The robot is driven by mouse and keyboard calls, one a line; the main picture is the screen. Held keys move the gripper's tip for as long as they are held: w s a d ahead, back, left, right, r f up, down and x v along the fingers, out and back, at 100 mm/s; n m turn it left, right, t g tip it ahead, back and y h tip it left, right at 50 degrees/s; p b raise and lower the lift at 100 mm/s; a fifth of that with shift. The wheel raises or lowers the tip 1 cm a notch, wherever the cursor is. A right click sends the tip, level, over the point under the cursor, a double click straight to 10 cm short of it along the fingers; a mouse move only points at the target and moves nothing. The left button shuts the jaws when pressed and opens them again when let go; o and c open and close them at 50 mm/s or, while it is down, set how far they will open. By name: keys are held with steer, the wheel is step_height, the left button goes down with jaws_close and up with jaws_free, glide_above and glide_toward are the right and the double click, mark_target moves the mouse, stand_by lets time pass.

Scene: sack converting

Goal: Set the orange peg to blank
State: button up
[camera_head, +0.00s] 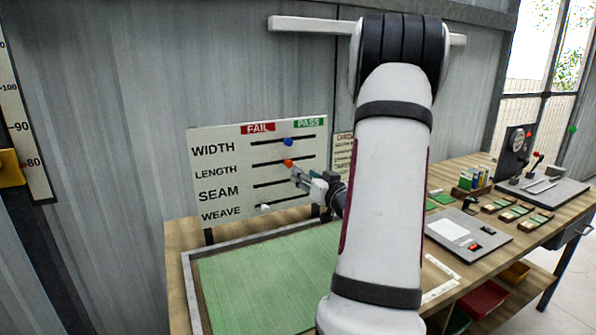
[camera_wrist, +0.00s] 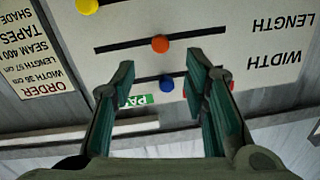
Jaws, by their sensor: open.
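The orange peg (camera_head: 288,162) sits about midway along the LENGTH slot of the white board (camera_head: 222,140). It also shows in the wrist view (camera_wrist: 160,44), upside down, just beyond the fingertips. My gripper (camera_head: 297,177) is open and empty in front of the board, just below and right of the orange peg in the head view. In the wrist view its two fingers (camera_wrist: 160,72) stand apart with the blue peg (camera_wrist: 167,85) showing between them. The board has a red FAIL label (camera_head: 258,128) at left and a green PASS label (camera_head: 309,122) at right.
The blue peg is near the middle of the WIDTH slot. A white peg (camera_head: 265,208) is on the WEAVE row, and a yellow peg (camera_wrist: 87,6) is on another row. An order sheet (camera_head: 344,150) hangs right of the board. A green mat (camera_head: 255,285) lies below.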

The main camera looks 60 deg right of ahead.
steer(key=shift+v, duration=1.35)
steer(key=shift+w, duration=0.1)
